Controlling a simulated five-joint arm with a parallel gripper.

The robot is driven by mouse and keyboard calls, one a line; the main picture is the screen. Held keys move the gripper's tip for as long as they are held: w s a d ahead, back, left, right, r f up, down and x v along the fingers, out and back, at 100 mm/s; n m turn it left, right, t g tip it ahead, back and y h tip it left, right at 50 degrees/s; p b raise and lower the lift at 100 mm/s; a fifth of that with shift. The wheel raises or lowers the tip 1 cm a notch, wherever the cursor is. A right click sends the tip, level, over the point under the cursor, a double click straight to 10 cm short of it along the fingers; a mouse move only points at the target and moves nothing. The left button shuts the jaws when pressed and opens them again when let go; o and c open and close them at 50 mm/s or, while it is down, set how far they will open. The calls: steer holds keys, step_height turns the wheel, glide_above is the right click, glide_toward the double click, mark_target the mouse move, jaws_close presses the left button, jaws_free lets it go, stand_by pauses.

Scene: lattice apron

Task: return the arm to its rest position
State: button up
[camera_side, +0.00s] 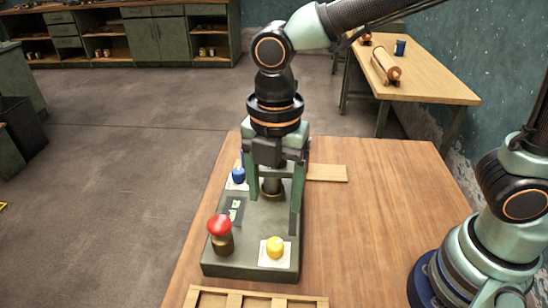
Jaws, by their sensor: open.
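My gripper (272,190) points straight down over the middle of a dark green panel box (255,262) on the wooden table. I cannot tell whether either finger touches the post. My arm reaches in from the upper right, and the gripper hides part of the panel's far end.
The panel bears a red knob (220,228), a yellow button (275,248) and a blue knob (239,175). A flat wooden strip (327,173) lies behind it and a wooden rack (255,299) at the front edge. The tabletop (375,205) right of the panel is clear.

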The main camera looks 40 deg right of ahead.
steer(key=d+r+m+t, duration=0.2)
steer(key=d+r+m, duration=0.1)
steer(key=d+m, duration=0.7)
steer(key=d+r+m+t, duration=0.3)
steer(key=d+m, duration=0.8)
steer(key=m, duration=0.3)
steer(key=shift+w+t, duration=0.3)
